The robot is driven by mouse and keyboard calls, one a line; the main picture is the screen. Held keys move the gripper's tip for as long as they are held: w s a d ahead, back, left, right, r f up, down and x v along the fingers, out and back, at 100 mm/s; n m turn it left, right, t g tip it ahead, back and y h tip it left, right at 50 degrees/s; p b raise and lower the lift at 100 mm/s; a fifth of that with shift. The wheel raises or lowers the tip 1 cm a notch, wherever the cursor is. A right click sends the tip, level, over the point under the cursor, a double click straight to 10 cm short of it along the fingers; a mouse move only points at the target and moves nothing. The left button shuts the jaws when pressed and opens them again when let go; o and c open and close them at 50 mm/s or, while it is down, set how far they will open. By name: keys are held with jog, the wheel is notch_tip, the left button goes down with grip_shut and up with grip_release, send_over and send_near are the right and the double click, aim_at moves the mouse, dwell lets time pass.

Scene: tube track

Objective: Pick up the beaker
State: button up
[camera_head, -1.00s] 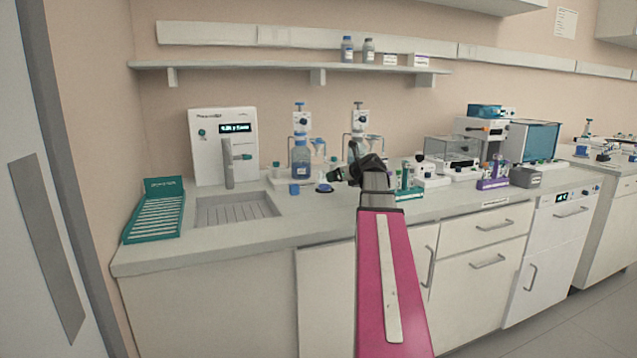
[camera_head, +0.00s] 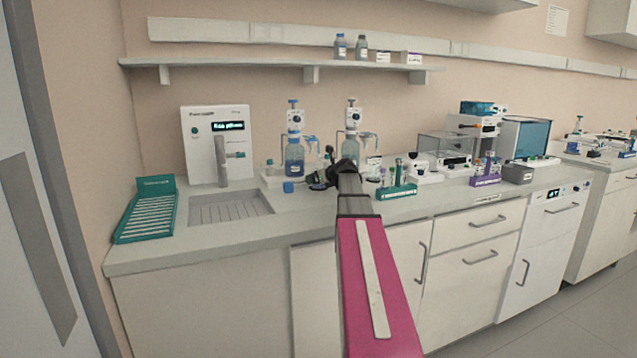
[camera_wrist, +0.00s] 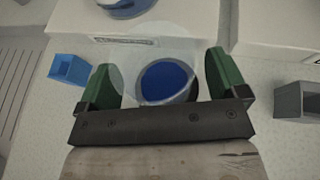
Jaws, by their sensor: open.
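The beaker (camera_wrist: 166,82) is clear glass with blue liquid, seen from above in the wrist view. It stands on the pale worktop, between the two green fingers of my gripper (camera_wrist: 162,74). The gripper is open, with one finger on each side of the beaker; I cannot tell whether either touches the glass. In the head view my gripper (camera_head: 318,180) reaches low over the counter in front of the bottle dispensers, and it and my arm hide most of the beaker.
A small blue box (camera_head: 288,187) lies left of the gripper; the wrist view shows it too (camera_wrist: 70,69). A dispenser bottle (camera_head: 295,158) stands behind on a white base. A green tube rack (camera_head: 397,191) is to the right, a sink (camera_head: 230,208) to the left.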

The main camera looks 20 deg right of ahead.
jog(key=shift+w, duration=0.1)
jog(key=c, duration=1.1)
jog(key=shift+o, duration=0.2)
jog(key=shift+r, duration=0.8)
notch_tip(320, 180, up, 2)
jog(key=shift+r, duration=0.1)
jog(key=s+d, duration=0.1)
jog(key=s, duration=0.4)
jog(key=s+d, duration=0.2)
jog(key=s, duration=0.4)
jog(key=s+d, duration=0.2)
jog(key=s, duration=0.4)
jog(key=shift+s+f, duration=0.1)
jog(key=shift+f, duration=0.1)
jog(key=shift+s+d, duration=0.15)
jog(key=shift+s, duration=2.15)
jog(key=shift+s+d, duration=0.1)
jog(key=shift+s, duration=2.15)
jog(key=shift+r, duration=4.05)
